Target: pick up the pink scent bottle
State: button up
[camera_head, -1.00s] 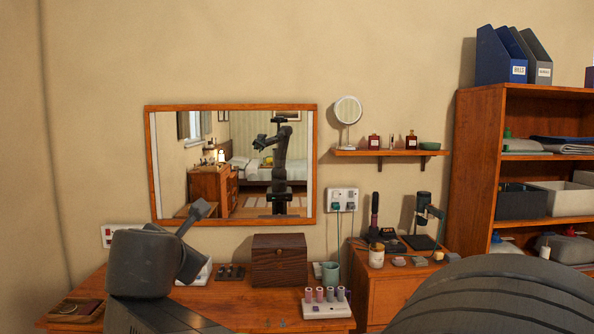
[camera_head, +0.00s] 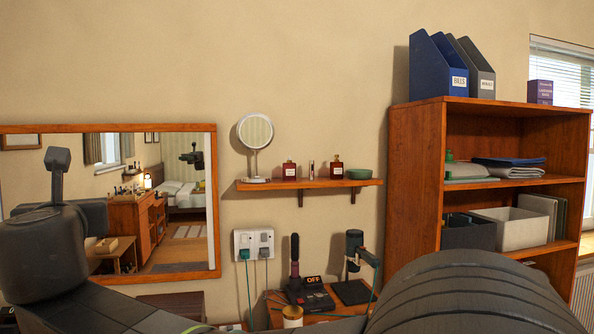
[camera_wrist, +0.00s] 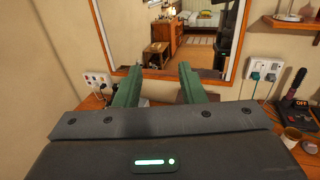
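Two small dark-capped bottles stand on the wall shelf (camera_head: 262,185) in the head view. The left bottle (camera_head: 289,170) looks deep red-pink; the right bottle (camera_head: 337,169) looks darker and browner. Both have pale labels, and neither is plainly pink. My gripper (camera_wrist: 158,76) shows in the wrist view with its two green fingers apart and nothing between them. It faces the wall mirror (camera_wrist: 161,71), to the left of the shelf and apart from both bottles. A corner of the shelf shows at the upper right of the wrist view, without the bottles.
A round mirror (camera_head: 255,133), a slim vial (camera_head: 311,170) and a green bowl (camera_head: 359,174) share the shelf. Below are plugged sockets (camera_head: 254,244) with hanging cords and a cabinet with devices. A tall bookcase (camera_head: 413,200) stands at right.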

aim_at(288, 168)
jog(key=i+l+z, duration=0.15)
jog(key=i+l, duration=0.15)
jog(key=i, duration=0.15)
jog(key=i+l+z, duration=0.15)
jog(key=i, duration=0.3)
jog(key=i+l+z, duration=0.15)
jog(key=i, duration=0.3)
jog(key=i+l+z, duration=0.1)
jog(key=i, duration=0.4)
jog(key=l, duration=0.1)
